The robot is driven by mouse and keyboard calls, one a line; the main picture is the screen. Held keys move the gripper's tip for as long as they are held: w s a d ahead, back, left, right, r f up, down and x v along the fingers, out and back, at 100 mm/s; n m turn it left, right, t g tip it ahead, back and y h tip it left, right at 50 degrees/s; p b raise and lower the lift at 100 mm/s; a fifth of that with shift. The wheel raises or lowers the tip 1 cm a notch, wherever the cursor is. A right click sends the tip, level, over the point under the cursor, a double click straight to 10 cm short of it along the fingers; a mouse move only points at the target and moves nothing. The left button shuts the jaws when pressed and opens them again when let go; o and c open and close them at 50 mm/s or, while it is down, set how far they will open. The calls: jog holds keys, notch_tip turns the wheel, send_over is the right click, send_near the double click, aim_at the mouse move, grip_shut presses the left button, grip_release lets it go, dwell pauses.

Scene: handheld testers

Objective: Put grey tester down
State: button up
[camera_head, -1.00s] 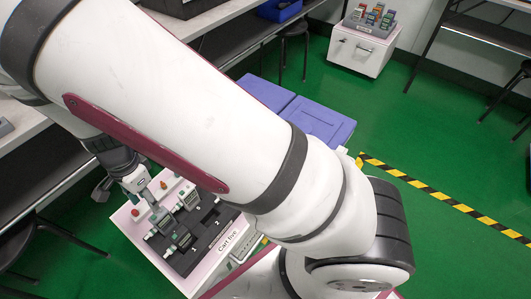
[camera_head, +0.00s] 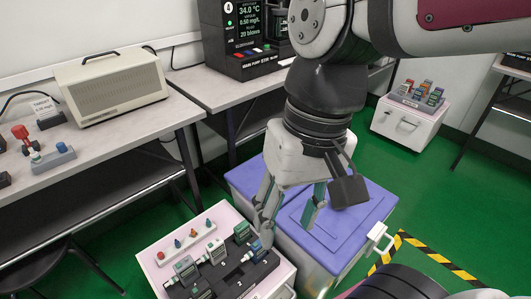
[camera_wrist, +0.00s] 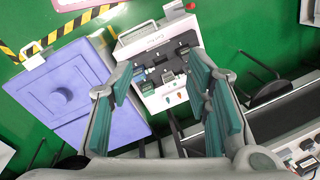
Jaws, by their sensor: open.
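My gripper (camera_head: 287,230) is open and empty, fingers pointing down, beside the right edge of the small cart (camera_head: 160,242). On the cart a black rack (camera_head: 232,277) holds several small testers. Grey-looking ones stand at its left (camera_head: 185,268) and middle (camera_head: 215,250); a darker one (camera_head: 241,232) is at the back. I cannot tell for certain which is the grey tester. In the wrist view the open fingers (camera_wrist: 163,85) frame the cart top, with testers (camera_wrist: 145,86) in the rack and nothing between the pads.
A crate with a purple-blue lid (camera_head: 345,232) stands close behind and right of the cart, beneath my gripper. Benches stand behind. Another white cart (camera_head: 410,125) with testers is at the far right.

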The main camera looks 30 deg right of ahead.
jog(key=s+d+n+h, duration=0.1)
jog(key=s+d, duration=0.2)
jog(key=s, duration=0.3)
jog(key=shift+d+h, duration=0.35)
jog(key=shift+h, duration=0.05)
jog(key=shift+r, duration=0.15)
notch_tip(320, 180, up, 27)
jog(key=t+p, duration=0.4)
jog(key=p, duration=2.1)
jog(key=shift+d+r+p, duration=0.15)
jog(key=shift+d+p, duration=0.1)
jog(key=shift+p, duration=0.05)
